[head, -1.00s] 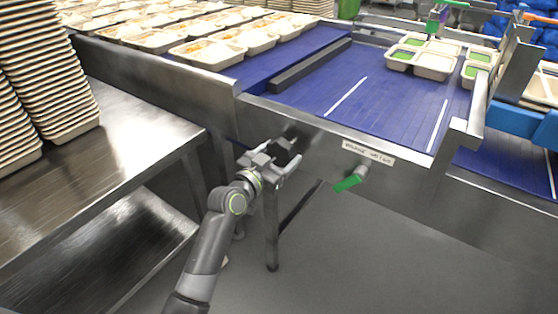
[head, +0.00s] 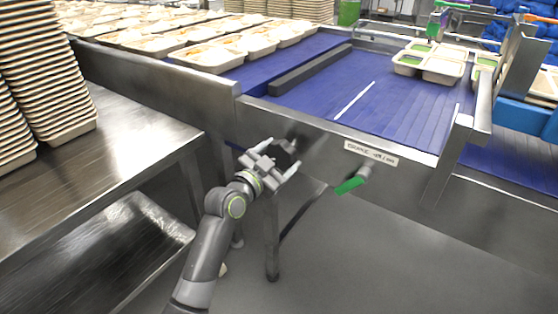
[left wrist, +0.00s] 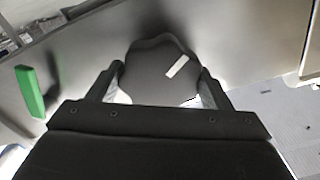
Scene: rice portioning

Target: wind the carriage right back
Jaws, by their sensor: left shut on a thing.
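My left gripper (head: 272,163) is at the metal side panel below the blue belt, shut on a dark rounded knob. The knob (left wrist: 150,78) shows between both fingers in the left wrist view, with a white mark (left wrist: 177,66) on its face pointing up and right. In the head view the gripper mostly hides the knob. My right gripper is not in view. I cannot tell which part is the carriage.
A green-handled lever (head: 350,184) is on the panel right of my gripper, under a white label (head: 371,153). It also shows in the left wrist view (left wrist: 30,91). A steel table (head: 80,185) with stacked trays (head: 50,75) stands left. Filled trays (head: 208,56) line the belt (head: 330,85).

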